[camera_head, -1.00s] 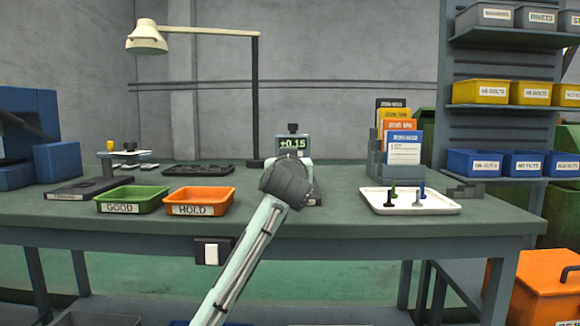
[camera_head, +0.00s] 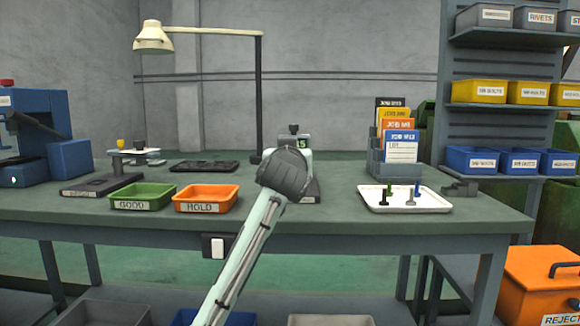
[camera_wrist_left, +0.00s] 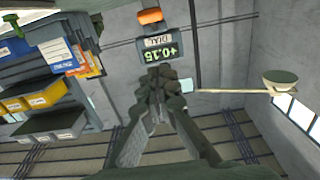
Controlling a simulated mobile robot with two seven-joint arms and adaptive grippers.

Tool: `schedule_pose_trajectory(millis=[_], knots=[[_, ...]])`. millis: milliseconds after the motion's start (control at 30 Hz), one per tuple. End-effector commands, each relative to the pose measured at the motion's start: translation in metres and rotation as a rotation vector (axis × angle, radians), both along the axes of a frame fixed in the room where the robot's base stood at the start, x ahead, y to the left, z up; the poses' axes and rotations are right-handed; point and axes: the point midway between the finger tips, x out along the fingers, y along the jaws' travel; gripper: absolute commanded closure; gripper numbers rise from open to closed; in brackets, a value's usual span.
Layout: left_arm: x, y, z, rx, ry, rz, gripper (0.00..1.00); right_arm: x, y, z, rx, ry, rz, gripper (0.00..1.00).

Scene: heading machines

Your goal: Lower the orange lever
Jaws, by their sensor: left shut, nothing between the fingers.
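In the left wrist view an orange part (camera_wrist_left: 150,17), which looks like the lever, sits beside the green dial display (camera_wrist_left: 162,46); that view is upside down, so it is below the display. My left gripper (camera_wrist_left: 160,76) is shut and empty, its fingertips pointing at the display. I cannot tell if they touch anything. In the head view my arm's dark joint covers most of the gauge, whose top (camera_head: 294,129) and display edge (camera_head: 303,142) show. The lever and my left fingers are hidden there. My right gripper is not in view.
A green GOOD bin (camera_head: 142,196) and an orange HOLD bin (camera_head: 206,197) stand left of my arm. A white tray (camera_head: 437,203) with small pins and a card rack (camera_head: 396,160) are to the right. A tall lamp (camera_head: 257,100) stands behind. Bare table lies between arm and tray.

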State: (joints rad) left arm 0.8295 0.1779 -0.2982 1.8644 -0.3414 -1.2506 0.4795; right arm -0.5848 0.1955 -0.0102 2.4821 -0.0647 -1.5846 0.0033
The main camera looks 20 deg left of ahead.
Motion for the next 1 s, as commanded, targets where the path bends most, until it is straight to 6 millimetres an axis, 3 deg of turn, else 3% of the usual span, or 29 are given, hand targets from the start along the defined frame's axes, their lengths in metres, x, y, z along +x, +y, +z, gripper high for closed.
schedule_pose_trajectory(millis=[200, 400, 1000], knots=[[-0.045, -0.012, -0.011, -0.001, 0.001, 0.000, 1.00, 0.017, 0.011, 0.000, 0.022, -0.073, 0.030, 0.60], [-0.065, -0.017, -0.015, 0.000, 0.002, 0.002, 1.00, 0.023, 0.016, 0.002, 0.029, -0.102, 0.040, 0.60], [-0.068, -0.018, -0.016, 0.000, 0.002, 0.003, 1.00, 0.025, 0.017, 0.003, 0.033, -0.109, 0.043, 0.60]])
